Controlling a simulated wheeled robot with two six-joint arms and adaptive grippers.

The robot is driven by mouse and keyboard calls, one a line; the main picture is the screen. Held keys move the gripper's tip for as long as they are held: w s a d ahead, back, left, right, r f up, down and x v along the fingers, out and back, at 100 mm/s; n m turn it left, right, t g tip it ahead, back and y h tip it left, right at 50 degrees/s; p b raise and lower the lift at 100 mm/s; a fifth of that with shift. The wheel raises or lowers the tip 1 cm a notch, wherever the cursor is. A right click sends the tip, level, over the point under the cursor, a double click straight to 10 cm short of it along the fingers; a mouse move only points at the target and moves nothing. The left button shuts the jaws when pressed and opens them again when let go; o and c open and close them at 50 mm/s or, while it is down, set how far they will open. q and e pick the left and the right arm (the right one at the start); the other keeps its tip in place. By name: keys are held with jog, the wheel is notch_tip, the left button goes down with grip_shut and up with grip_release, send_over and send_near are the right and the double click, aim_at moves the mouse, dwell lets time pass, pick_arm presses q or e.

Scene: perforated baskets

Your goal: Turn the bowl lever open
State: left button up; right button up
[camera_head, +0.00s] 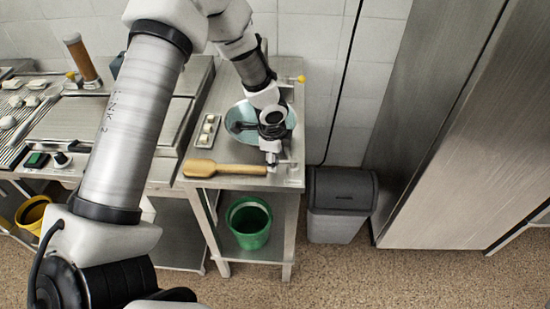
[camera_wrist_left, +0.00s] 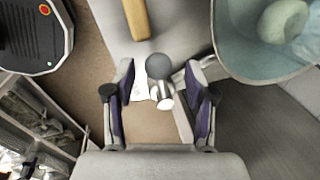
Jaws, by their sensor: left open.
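The glassy blue-green bowl (camera_head: 237,112) sits on the steel side table, partly hidden behind my left arm. In the left wrist view the bowl (camera_wrist_left: 232,45) is at the upper right, with a pale green rounded shape inside. A lever with a dark grey ball knob (camera_wrist_left: 160,66) and a pale stem stands beside the bowl. My left gripper (camera_head: 272,152) points down at the table beside the bowl. In the wrist view its two fingers (camera_wrist_left: 160,95) are open, one on each side of the lever, with visible gaps. My right gripper is out of view.
A wooden paddle (camera_head: 225,169) lies along the table's front edge, close to my left gripper. A small tray (camera_head: 207,131) of pale pieces is left of the bowl. A green bucket (camera_head: 248,222) is below the table. A grey bin (camera_head: 340,207) stands to the right.

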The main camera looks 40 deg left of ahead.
pick_arm(q)
jog(key=shift+f, duration=0.5)
jog(key=shift+c, duration=0.3)
grip_shut()
jog(key=shift+d, duration=0.1)
